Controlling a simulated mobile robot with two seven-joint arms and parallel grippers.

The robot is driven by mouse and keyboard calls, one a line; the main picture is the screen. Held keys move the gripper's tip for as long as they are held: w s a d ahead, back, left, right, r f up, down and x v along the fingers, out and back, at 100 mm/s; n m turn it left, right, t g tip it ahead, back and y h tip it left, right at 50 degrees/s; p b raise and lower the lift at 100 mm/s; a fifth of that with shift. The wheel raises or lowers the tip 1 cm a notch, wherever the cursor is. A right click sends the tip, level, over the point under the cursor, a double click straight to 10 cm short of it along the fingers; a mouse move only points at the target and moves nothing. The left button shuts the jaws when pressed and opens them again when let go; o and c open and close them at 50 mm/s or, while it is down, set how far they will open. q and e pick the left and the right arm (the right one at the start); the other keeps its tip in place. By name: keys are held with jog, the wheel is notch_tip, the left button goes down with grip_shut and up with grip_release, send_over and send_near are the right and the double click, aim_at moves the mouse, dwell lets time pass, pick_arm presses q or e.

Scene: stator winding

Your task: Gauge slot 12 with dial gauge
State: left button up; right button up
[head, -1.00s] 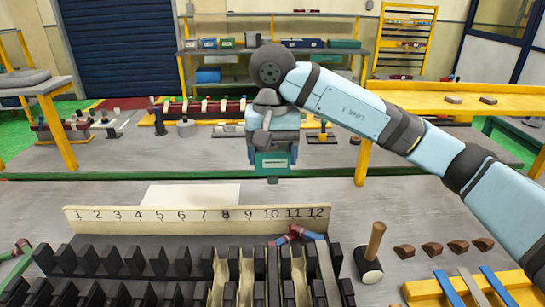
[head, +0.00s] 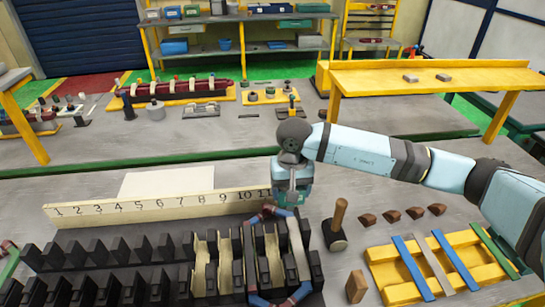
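The stator (head: 95,282) is a row of dark teeth along the front of the bench. A cream strip numbered 1 to 12 (head: 150,208) stands behind it. My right gripper (head: 294,203) points down just behind the stator's right end and covers the strip's last number. Its fingertips are too small to tell open or shut, or whether it holds anything. A red-and-blue coil (head: 263,299) loops around the teeth at the right end, beside a grey strip (head: 298,250) near slot 12. I cannot make out a dial gauge. My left gripper is not in view.
A mallet (head: 338,228) stands right of the stator, with several brown wedges (head: 391,215) beyond it. A yellow rack (head: 385,278) with coloured strips lies at front right, near a wooden block (head: 356,286). Tools stand on the far bench (head: 200,148).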

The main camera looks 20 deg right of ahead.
aim_at(298, 187)
jog(key=shift+s+d+f, duration=0.5)
jog(key=shift+d+f, duration=0.2)
jog(key=shift+f, duration=0.15)
jog(key=shift+f+b, duration=0.55)
jog(key=shift+f, duration=1.8)
notch_tip(298, 187, down, 4)
jog(key=b, duration=0.3)
jog(key=shift+r+b, duration=0.25)
jog(key=shift+b, duration=0.1)
jog(key=shift+f, duration=0.15)
jog(key=shift+f+b, duration=0.2)
jog(key=shift+b, duration=0.35)
jog(key=o, duration=1)
notch_tip(298, 187, up, 14)
jog(key=shift+f+b, duration=0.1)
jog(key=shift+b, duration=0.85)
